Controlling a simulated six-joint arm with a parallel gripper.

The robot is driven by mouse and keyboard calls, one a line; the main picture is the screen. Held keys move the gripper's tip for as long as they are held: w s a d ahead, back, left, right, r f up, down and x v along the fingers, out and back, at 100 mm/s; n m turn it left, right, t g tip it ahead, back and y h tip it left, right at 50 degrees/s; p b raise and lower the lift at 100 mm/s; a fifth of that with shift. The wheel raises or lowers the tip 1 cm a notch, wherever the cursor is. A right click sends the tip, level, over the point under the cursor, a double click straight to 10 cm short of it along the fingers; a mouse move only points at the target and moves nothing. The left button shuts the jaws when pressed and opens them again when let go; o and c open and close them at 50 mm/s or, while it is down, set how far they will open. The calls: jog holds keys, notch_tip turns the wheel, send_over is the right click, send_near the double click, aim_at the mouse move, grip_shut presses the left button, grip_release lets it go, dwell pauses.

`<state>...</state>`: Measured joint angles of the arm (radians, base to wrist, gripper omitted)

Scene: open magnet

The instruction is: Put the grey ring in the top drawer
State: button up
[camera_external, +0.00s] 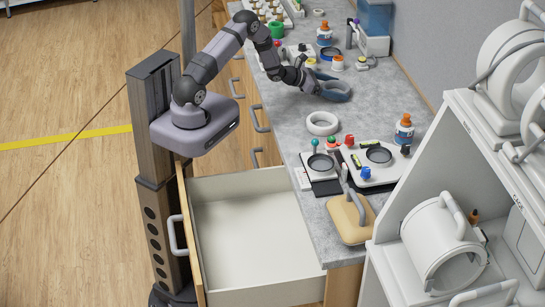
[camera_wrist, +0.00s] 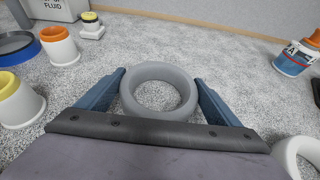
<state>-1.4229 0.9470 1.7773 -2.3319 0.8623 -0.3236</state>
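A grey ring (camera_wrist: 158,112) lies between the two blue fingers of my gripper (camera_wrist: 160,76) in the wrist view, close to both fingers. I cannot tell whether they press on it. In the external view my gripper (camera_external: 334,88) is low over the grey counter, and the ring there is hard to separate from the fingers. The drawer (camera_external: 213,188) at the front of the cabinet is pulled open and looks empty inside.
A white ring (camera_external: 322,123) lies on the counter near my gripper and at the lower right of the wrist view (camera_wrist: 300,155). Orange-capped bottles (camera_external: 404,130), small cups and a control panel (camera_external: 372,158) crowd the counter. A tan padded block (camera_external: 350,218) stands near the drawer.

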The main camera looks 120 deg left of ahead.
jog(key=shift+r, duration=0.15)
jog(key=shift+c, duration=0.5)
jog(key=shift+r, duration=0.35)
notch_tip(320, 180, up, 9)
jog(key=b, duration=0.2)
jog(key=shift+r+b, duration=0.15)
jog(key=shift+b, duration=0.35)
dwell(0.6)
jog(key=shift+f+b, duration=2.85)
jog(key=shift+f, duration=2.15)
jog(key=shift+f, duration=0.15)
jog(key=o, duration=1.2)
